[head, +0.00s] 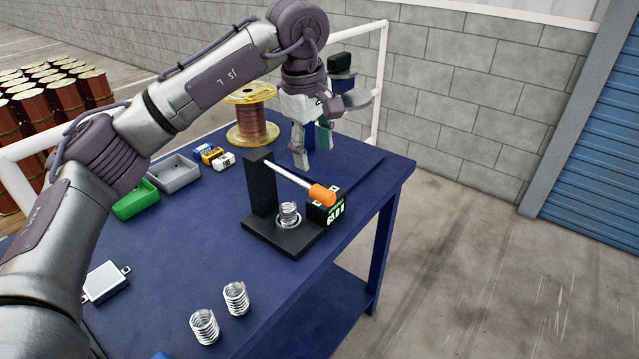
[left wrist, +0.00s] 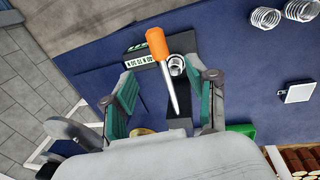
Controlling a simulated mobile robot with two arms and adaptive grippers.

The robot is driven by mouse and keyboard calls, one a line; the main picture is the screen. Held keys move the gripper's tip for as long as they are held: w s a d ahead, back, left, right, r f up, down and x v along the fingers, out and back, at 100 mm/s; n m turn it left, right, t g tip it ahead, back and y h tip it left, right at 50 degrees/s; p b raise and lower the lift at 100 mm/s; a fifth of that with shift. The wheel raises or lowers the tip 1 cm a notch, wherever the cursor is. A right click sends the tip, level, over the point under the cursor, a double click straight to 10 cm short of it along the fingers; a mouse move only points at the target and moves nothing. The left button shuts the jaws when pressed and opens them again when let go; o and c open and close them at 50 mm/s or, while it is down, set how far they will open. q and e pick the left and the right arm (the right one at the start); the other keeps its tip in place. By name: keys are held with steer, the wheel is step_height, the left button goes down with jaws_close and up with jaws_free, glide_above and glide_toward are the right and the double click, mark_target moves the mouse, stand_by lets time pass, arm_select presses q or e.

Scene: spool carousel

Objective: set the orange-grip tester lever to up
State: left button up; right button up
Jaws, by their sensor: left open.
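The tester (head: 262,190) stands on the blue table, with a black upright post and base. Its lever is a silver rod (head: 291,179) running from the post to an orange grip (head: 322,194). The rod reaches out over a spring (head: 289,214) on the base, and its exact angle is hard to judge. The orange grip also shows in the left wrist view (left wrist: 156,43). My left gripper (head: 312,150) is open and empty, behind the lever in the head view. In the left wrist view the rod lies between its spread fingers, apart from both. My right gripper is not in view.
A copper wire spool (head: 252,117) stands behind the tester. Small boxes (head: 215,156), a grey bin (head: 174,173) and a green bin (head: 136,199) lie left. Two loose springs (head: 220,312) and a white device (head: 105,283) are near the front. A white rail (head: 381,75) stands behind the table.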

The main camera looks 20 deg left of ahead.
arm_select(q)
glide_above(319, 188)
steer(key=s, duration=0.1)
step_height(319, 188, down, 4)
steer(key=f, duration=0.2)
steer(key=f+p, duration=0.1)
steer(key=f, duration=0.1)
steer(key=f+p, duration=0.1)
steer(key=f, duration=0.1)
steer(key=shift+w, duration=0.4)
steer(key=shift+f, duration=0.25)
steer(key=shift+w+f, duration=0.15)
steer(key=shift+f, duration=0.15)
steer(key=shift+c, duration=1)
steer(key=c, duration=0.8)
jaws_close()
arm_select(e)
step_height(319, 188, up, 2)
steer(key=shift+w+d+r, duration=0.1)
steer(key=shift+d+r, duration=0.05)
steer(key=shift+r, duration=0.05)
